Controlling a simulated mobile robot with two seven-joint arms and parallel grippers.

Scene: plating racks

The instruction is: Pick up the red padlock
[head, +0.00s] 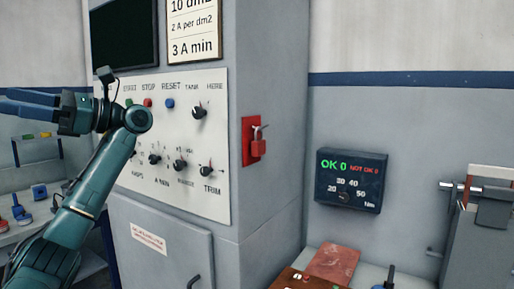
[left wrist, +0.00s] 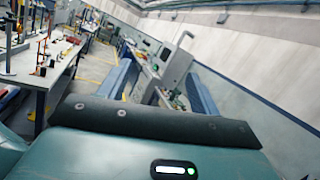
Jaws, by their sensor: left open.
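The red padlock (head: 258,146) hangs on a red plate (head: 247,128) on the side face of the grey control cabinet in the head view. My left gripper (head: 20,104) is at the far left of the head view, in front of the cabinet's left side, pointing left and away from the padlock. Its two blue fingers are apart with nothing between them. The left wrist view shows the open fingers (left wrist: 160,82) too, with the room beyond; I cannot make out the padlock there. My right gripper is in neither view.
The cabinet's knob panel (head: 185,150) faces my left arm. Below is a bench with a reddish-brown block (head: 333,262); a grey device (head: 480,225) stands at right. Space directly before the padlock looks clear.

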